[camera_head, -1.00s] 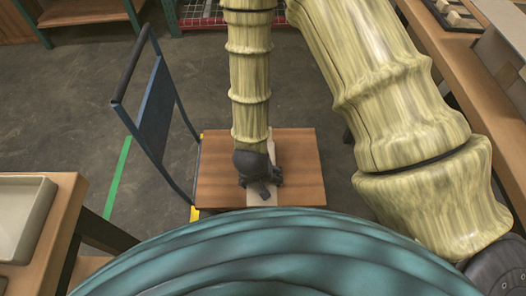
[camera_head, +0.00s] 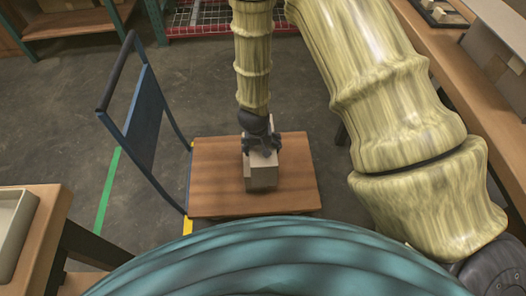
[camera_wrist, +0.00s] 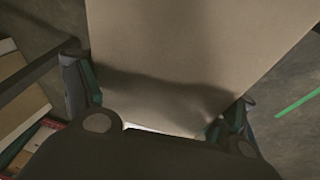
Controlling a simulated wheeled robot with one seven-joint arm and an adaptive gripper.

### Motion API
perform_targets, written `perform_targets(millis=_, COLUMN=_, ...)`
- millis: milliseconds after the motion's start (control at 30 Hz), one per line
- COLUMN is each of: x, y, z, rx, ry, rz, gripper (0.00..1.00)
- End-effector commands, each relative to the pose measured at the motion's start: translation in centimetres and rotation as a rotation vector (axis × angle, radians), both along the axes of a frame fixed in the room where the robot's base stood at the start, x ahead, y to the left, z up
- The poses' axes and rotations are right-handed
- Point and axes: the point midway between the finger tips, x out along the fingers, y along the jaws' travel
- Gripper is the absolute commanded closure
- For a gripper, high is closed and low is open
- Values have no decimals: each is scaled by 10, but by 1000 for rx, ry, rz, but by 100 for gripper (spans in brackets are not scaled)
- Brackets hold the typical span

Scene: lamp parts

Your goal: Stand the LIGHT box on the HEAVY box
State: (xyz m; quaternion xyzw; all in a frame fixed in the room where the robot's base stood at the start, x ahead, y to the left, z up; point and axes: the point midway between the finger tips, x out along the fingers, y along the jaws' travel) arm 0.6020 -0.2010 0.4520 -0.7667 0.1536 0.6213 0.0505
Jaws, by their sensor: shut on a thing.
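My gripper (camera_head: 262,147) is shut on a pale beige box (camera_head: 262,177) over the wooden deck of a trolley. In the wrist view the beige box (camera_wrist: 190,55) fills the middle between my two fingers (camera_wrist: 160,110). I see no lettering on it, so I cannot tell whether it is the LIGHT or the HEAVY box. My gripper hides part of its top. Whether its underside touches the deck, or another box lies beneath it, I cannot tell.
The trolley's wooden deck (camera_head: 215,165) is bare around the box. Its blue upright handle (camera_head: 146,112) stands at the left.

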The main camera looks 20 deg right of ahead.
Motion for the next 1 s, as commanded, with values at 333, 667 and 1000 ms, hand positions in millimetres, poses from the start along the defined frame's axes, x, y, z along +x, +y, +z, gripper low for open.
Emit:
perform_targets(millis=333, x=3, y=-2, z=-25, rx=2, ry=0, rz=-2, gripper=86)
perform_targets(millis=667, x=3, y=-2, z=-35, rx=0, ry=-1, rz=-1, gripper=86)
perform_targets(millis=1000, x=3, y=-2, z=-37, rx=0, ry=0, rz=-1, gripper=0)
